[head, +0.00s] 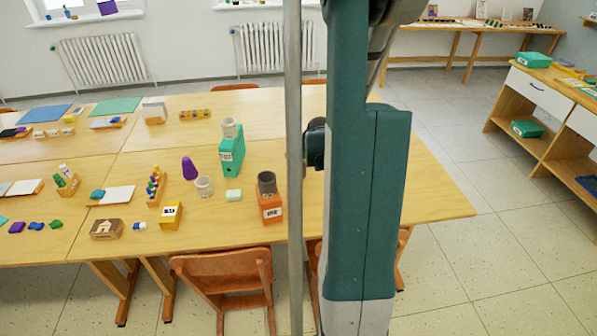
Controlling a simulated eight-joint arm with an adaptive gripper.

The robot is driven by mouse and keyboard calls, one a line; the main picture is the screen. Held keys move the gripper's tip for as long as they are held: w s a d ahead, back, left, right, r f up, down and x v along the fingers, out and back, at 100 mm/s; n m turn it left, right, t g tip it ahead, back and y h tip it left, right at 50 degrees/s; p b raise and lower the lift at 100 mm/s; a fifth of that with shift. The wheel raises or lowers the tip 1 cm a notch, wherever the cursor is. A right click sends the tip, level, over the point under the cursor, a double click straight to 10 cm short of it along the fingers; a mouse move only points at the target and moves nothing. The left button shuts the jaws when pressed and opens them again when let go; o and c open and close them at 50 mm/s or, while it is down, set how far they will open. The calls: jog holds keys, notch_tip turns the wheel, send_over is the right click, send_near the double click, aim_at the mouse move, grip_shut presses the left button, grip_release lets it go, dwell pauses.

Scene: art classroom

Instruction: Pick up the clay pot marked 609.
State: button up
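I cannot read the number 609 on any pot. A pale grey pot (204,187) stands on the table near a purple cone. A second pale pot (229,128) stands on top of a green box. A dark grey-brown pot (266,183) stands on an orange box near the table's front edge. A dark part that looks like my gripper (315,145) shows beside my arm, right of the pots and apart from them. My arm hides most of it, so its fingers cannot be made out.
The wooden table (430,190) also holds the green box (232,158), orange box (270,208), yellow box (171,215), purple cone (189,168) and a pale green block (233,196). A chair (222,272) stands at the front. The table's right end looks clear.

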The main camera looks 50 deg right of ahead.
aim_at(299, 169)
jog(key=shift+x, duration=1.25)
jog(key=shift+w+d+f+b, duration=0.1)
jog(key=shift+w+b, duration=0.05)
jog(key=shift+b, duration=0.15)
jog(key=shift+b+x, duration=0.8)
jog(key=shift+x, duration=1.65)
jog(key=shift+w, duration=0.1)
jog(key=shift+c, duration=0.5)
jog(key=c, duration=1)
